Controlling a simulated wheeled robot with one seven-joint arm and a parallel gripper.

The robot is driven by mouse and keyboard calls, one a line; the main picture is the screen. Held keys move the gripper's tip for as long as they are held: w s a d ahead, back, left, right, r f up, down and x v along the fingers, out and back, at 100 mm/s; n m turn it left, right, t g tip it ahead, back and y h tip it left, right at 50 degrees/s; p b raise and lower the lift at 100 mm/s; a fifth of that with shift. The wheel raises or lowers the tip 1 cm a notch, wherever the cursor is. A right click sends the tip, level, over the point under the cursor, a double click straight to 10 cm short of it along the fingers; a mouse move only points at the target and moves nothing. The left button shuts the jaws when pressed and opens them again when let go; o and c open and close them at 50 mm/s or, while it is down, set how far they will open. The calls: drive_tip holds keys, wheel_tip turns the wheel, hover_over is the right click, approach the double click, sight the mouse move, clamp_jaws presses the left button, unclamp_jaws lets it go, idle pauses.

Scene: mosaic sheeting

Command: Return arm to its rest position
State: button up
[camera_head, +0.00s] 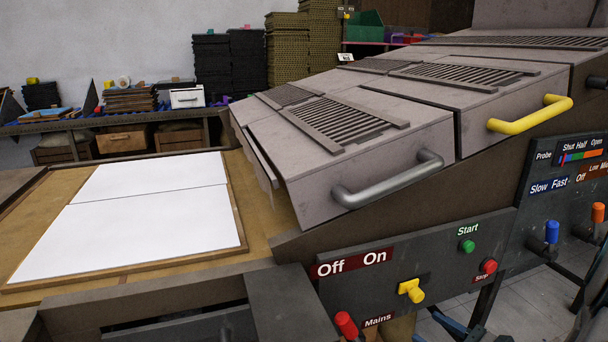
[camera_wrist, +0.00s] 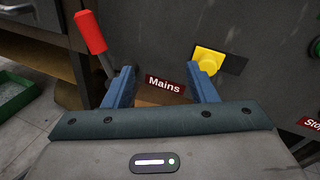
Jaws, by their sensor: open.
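My gripper (camera_wrist: 166,69) shows in the wrist view, with its two blue fingers spread apart and nothing between them. It faces the dark control panel (camera_wrist: 150,30). The red-handled lever (camera_wrist: 90,32) stands to the left of the left finger, and the yellow switch (camera_wrist: 208,59) is just beyond the right fingertip. I cannot tell whether either finger touches them. The Mains label (camera_wrist: 165,85) shows between the fingers.
A machine with grey slatted covers has a grey handle (camera_head: 388,180) and a yellow handle (camera_head: 530,114). Green (camera_head: 467,245) and red (camera_head: 489,266) buttons sit on the panel. A white sheet (camera_head: 150,195) lies at left. A green tray (camera_wrist: 12,85) is on the floor.

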drive_tip(key=s+a+r+n+g+p, duration=0.4)
drive_tip(key=a+r+n+g+p, duration=0.15)
drive_tip(key=a+n, duration=0.2)
drive_tip(key=s+a+r+n+g+p, duration=0.4)
drive_tip(key=a+r+n+g+p, duration=0.1)
drive_tip(key=a+r+n+g, duration=0.25)
wheel_tip(320, 180, up, 16)
drive_tip(key=s+n+t+h+p, duration=0.1)
drive_tip(key=s+n+h+p, duration=0.1)
drive_tip(key=n+h+p, duration=0.7)
drive_tip(key=n+p, duration=0.2)
drive_tip(key=shift+d+n, duration=0.3)
drive_tip(key=shift+d, duration=0.05)
